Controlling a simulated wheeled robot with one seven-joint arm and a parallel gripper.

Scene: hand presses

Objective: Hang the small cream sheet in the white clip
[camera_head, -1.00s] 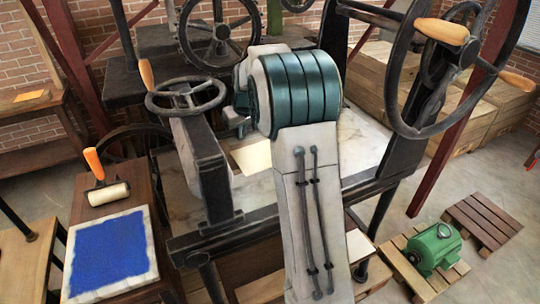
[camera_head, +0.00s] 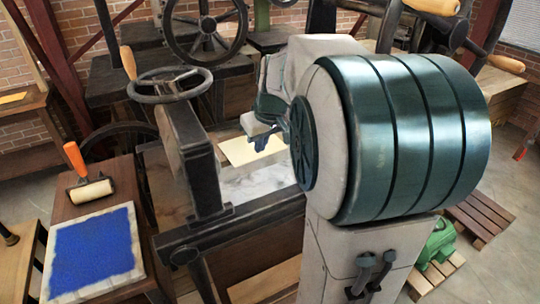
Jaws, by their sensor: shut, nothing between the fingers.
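A small cream sheet (camera_head: 252,150) lies flat on the pale bed of the middle press; my arm hides part of its right side. My gripper (camera_head: 262,142) is just above the sheet's upper right part, fingers pointing down, shut and empty. Whether its tips touch the sheet I cannot tell. I cannot make out a white clip; my large arm joint covers much of the right side.
The press's black frame and handwheel (camera_head: 170,84) stand left of my gripper. An orange-handled roller (camera_head: 90,188) and a blue inked slab (camera_head: 95,250) are at the lower left. A green motor (camera_head: 437,243) sits on a pallet at the right.

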